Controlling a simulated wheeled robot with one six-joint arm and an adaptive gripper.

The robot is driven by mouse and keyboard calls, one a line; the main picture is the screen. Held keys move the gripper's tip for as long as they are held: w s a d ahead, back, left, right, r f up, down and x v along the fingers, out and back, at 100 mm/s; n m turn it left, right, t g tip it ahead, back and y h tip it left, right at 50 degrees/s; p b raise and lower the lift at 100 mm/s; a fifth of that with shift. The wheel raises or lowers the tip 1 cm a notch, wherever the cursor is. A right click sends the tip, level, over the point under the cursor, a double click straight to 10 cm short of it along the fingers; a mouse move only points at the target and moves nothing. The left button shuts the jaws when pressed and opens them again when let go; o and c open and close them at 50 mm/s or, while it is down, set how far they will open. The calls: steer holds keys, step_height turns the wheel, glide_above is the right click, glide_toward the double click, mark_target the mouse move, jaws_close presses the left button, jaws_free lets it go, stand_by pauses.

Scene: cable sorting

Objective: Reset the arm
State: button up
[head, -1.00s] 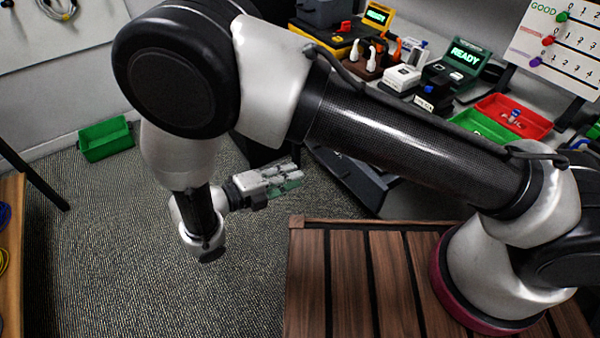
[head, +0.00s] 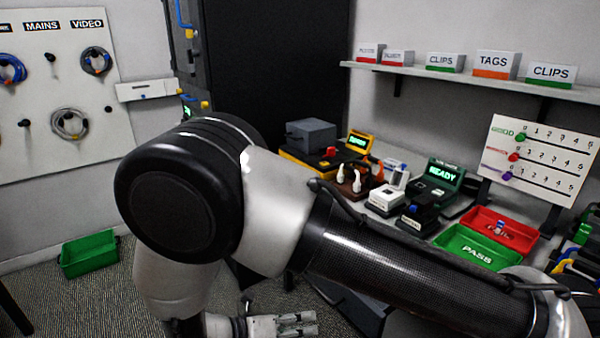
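My arm is folded across the lower part of the head view, with its large black elbow joint at the left of centre. My gripper (head: 312,324) is at the bottom edge of the view, pointing right, above the carpet. Only part of it shows. Its two grey fingers lie one above the other with a narrow dark gap between them. I see nothing held between them, but the lower part is cut off by the frame edge.
A workbench at the right holds a red tray (head: 527,238), a green PASS tray (head: 445,243) and several devices, one reading READY (head: 441,172). A shelf (head: 480,81) with labelled boxes is above. A green bin (head: 90,254) sits on the carpet. Cables hang on a wall board (head: 30,100).

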steer(key=w+d+r+m+g+y, duration=0.2)
steer(key=d+r+m+g+y, duration=0.2)
steer(key=d+r+m, duration=0.5)
steer(key=w+d+r+m+g+y, duration=0.1)
steer(key=d+r+m+g+y, duration=0.4)
steer(key=r+m, duration=0.65)
steer(key=s+d+r+m+t+y, duration=0.1)
steer(key=s+d+r+m+t, duration=0.1)
steer(key=d+r+m, duration=0.2)
steer(key=s+d+r+m+t+y, duration=0.1)
steer(key=s+d+r+m+t, duration=0.1)
steer(key=d, duration=0.8)
steer(key=s+d+r+m+t+y, duration=0.1)
steer(key=s+d+r+m+t, duration=0.1)
steer(key=d+r+m, duration=0.4)
steer(key=shift+d+r+t+y, duration=0.3)
steer(key=shift+d+r+t, duration=0.55)
steer(key=shift+d, duration=0.2)
steer(key=shift+s+m, duration=0.2)
steer(key=shift+m, duration=0.05)
